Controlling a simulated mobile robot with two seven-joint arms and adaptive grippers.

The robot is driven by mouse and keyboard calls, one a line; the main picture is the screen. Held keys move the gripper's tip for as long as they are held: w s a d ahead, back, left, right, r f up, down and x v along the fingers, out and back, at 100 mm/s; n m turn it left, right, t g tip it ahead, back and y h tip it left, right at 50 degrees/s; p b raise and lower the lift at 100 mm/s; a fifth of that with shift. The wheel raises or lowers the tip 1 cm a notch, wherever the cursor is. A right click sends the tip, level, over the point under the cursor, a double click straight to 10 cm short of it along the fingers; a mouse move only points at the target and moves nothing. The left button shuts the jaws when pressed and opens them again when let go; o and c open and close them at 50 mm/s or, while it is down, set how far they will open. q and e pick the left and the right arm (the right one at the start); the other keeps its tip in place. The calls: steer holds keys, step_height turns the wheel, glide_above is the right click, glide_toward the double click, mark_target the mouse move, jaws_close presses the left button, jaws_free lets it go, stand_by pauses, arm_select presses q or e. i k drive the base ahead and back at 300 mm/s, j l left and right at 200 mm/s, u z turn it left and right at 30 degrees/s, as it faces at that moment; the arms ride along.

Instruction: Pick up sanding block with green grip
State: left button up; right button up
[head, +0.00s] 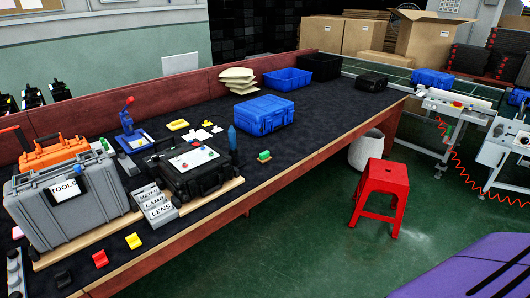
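A small block with a green top (264,156), which looks like the sanding block with green grip, sits on the dark tabletop (330,115) near its front edge. It stands right of the black case (212,178) and the upright blue bottle (232,137). Nothing touches it that I can see. Neither of my grippers is in view.
A closed blue case (263,114) lies behind the block. A grey tool case (70,205), an orange case (58,150) and labelled grey boxes (158,207) crowd the left. A red stool (381,190) stands on the green floor, right of the table.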

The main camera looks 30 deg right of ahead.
mark_target(264, 157)
steer(key=i+l, duration=0.15)
steer(key=l, duration=0.2)
steer(key=i+l+u, duration=0.1)
steer(key=l, duration=0.25)
steer(key=i+l, duration=0.2)
steer(key=l, duration=0.15)
steer(key=i+l+u, duration=0.1)
steer(key=l, duration=0.25)
steer(key=i+l, duration=0.2)
steer(key=l, duration=0.15)
steer(key=i+l, duration=0.1)
steer(key=l, duration=0.25)
steer(key=i+u, duration=0.05)
